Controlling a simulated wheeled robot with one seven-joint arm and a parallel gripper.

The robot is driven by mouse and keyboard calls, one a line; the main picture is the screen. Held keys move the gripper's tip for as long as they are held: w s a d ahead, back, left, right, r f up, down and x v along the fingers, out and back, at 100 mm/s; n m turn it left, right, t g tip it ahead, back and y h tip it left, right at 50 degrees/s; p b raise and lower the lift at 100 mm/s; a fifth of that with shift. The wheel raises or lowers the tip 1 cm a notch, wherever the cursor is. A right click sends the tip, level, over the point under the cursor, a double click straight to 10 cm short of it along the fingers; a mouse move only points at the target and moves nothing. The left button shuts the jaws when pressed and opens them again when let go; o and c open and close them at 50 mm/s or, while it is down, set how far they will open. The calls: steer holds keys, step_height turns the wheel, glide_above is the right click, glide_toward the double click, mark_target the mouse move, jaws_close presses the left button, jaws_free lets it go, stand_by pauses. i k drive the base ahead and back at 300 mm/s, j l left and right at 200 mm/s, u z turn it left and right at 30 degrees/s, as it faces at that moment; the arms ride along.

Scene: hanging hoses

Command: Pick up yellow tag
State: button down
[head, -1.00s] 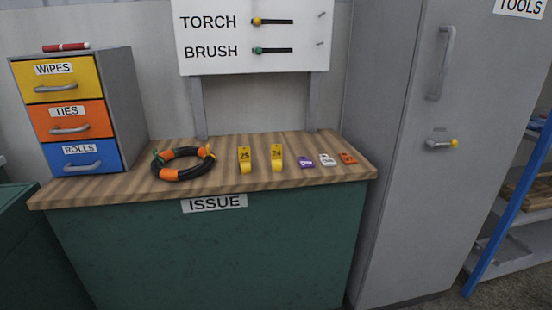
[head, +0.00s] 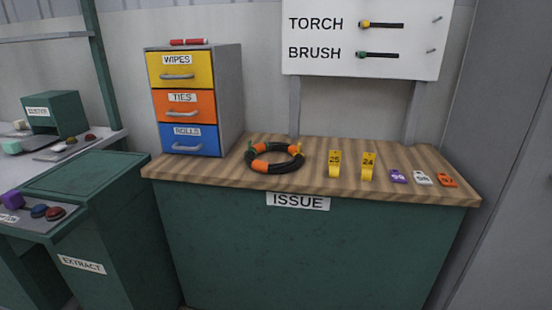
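Two yellow tags stand on the wooden top of the issue counter (head: 225,176) in the head view. The left one (head: 334,164) is marked 25. The right one (head: 368,167) looks marked 24. They stand side by side with a small gap, right of the coiled hose. My gripper is not in view.
A black and orange hose coil (head: 275,158) lies left of the tags. Purple (head: 398,177), white (head: 422,179) and orange (head: 447,180) tags lie to their right. A drawer unit (head: 232,100) stands at the counter's left. A torch and brush board (head: 365,38) rises behind.

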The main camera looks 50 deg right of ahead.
mark_target(368, 159)
steer(key=l+z, duration=0.3)
steer(key=i+l+z, duration=0.15)
steer(key=l+z, duration=0.15)
steer(key=l, duration=0.15)
steer(key=i+l+z, duration=0.15)
steer(key=l+z, duration=0.15)
steer(key=i+l+z, duration=0.3)
steer(key=k+l, duration=0.1)
